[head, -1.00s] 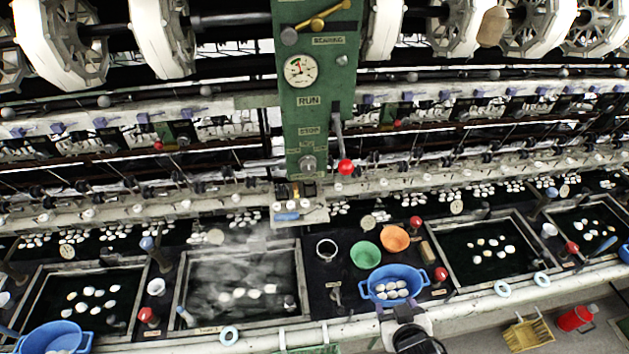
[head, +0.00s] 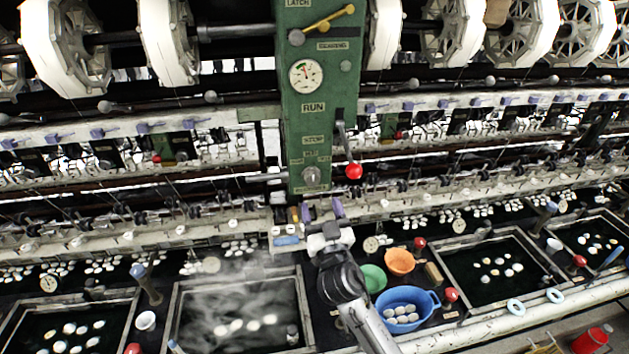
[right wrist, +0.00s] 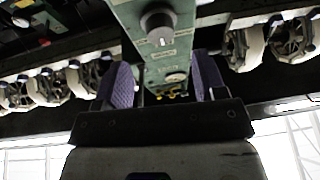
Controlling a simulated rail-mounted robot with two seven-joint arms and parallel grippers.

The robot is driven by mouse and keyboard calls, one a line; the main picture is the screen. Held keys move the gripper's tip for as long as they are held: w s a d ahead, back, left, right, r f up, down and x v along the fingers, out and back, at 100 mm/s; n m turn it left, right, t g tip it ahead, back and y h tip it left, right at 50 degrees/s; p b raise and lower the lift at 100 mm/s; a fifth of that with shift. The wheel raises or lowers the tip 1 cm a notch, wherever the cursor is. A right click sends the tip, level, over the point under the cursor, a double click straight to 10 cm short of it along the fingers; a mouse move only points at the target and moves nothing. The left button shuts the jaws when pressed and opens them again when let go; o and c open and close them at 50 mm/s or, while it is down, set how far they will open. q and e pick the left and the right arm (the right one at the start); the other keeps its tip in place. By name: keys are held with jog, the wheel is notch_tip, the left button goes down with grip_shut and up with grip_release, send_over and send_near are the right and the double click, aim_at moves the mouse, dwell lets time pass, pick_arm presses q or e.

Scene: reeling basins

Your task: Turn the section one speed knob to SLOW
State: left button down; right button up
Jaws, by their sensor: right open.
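The speed knob (head: 311,175) is a grey round knob low on the green control panel (head: 300,130), with small labels around it that I cannot read. It also shows at the top of the right wrist view as a dark round knob (right wrist: 159,25) with a pale mark on its face. My right gripper (head: 322,211) is open and empty, a little below the knob and apart from it, with its purple fingers pointing up. In the right wrist view the fingers (right wrist: 163,82) stand apart below the knob. My left gripper is not in view.
A lever with a red ball (head: 353,171) hangs at the panel's right edge, close to the knob. A small tray (head: 285,240) sits below the panel. A blue basin (head: 425,301), green bowl (head: 374,279) and orange bowl (head: 400,261) stand right of my arm. A steaming basin (head: 240,315) lies left.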

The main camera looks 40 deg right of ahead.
aim_at(313, 182)
jog(key=p+x, duration=0.1)
jog(key=x, duration=0.5)
jog(key=shift+w+d+r, duration=0.1)
jog(key=shift+w, duration=0.15)
jog(key=c, duration=0.9)
